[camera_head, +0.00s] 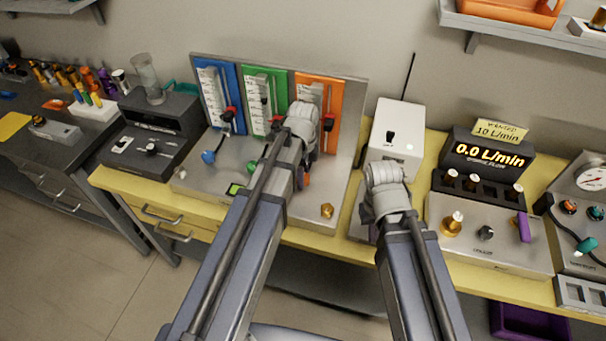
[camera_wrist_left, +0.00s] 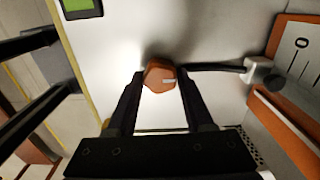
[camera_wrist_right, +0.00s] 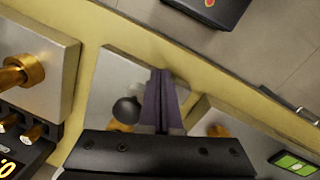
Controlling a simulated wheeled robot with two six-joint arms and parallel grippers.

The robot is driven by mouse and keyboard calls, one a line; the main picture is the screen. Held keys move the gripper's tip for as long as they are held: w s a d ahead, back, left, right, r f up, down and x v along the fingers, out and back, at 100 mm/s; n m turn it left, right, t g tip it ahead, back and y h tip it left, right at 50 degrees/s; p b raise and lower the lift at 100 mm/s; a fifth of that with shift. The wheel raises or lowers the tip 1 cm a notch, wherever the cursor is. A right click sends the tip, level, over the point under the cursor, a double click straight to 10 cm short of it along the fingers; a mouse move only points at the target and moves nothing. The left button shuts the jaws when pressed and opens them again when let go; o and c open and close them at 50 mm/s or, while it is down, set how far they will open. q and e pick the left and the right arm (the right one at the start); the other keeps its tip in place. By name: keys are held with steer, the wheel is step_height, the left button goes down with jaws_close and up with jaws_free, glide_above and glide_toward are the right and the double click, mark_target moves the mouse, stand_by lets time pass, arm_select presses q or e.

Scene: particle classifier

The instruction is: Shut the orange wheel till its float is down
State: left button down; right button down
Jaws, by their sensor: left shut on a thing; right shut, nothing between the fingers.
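The orange wheel (camera_wrist_left: 159,76), a faceted knob with a pale mark, sits between the two fingers of my left gripper (camera_wrist_left: 160,84) in the left wrist view. The fingers are shut on its sides. In the head view my left arm covers most of the wheel. The orange flow meter panel (camera_head: 337,88) stands at the back, right of the green one; it also shows at the right edge of the left wrist view (camera_wrist_left: 302,152). My left wrist hides part of its scale, and I cannot make out its float. My right gripper (camera_wrist_right: 163,75) is shut and empty.
Blue (camera_head: 228,74) and green (camera_head: 279,82) meter panels stand left of the orange one. A white box (camera_head: 397,133) stands to the right. The flow display (camera_head: 489,154) reads 0.0 L/min beneath a "wanted 10 L/min" sign (camera_head: 500,131). A black ball knob (camera_wrist_right: 127,109) is beside my right fingers.

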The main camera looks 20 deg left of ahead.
stand_by(0.3)
arm_select(q)
steer(key=shift+c, duration=1.4)
jaws_free()
steer(key=shift+r, duration=0.1)
arm_select(e)
steer(key=shift+r, duration=0.1)
arm_select(q)
step_height(320, 180, up, 8)
steer(key=p, duration=0.8)
steer(key=shift+f, duration=0.2)
arm_select(e)
step_height(320, 180, up, 8)
steer(key=shift+f, duration=0.2)
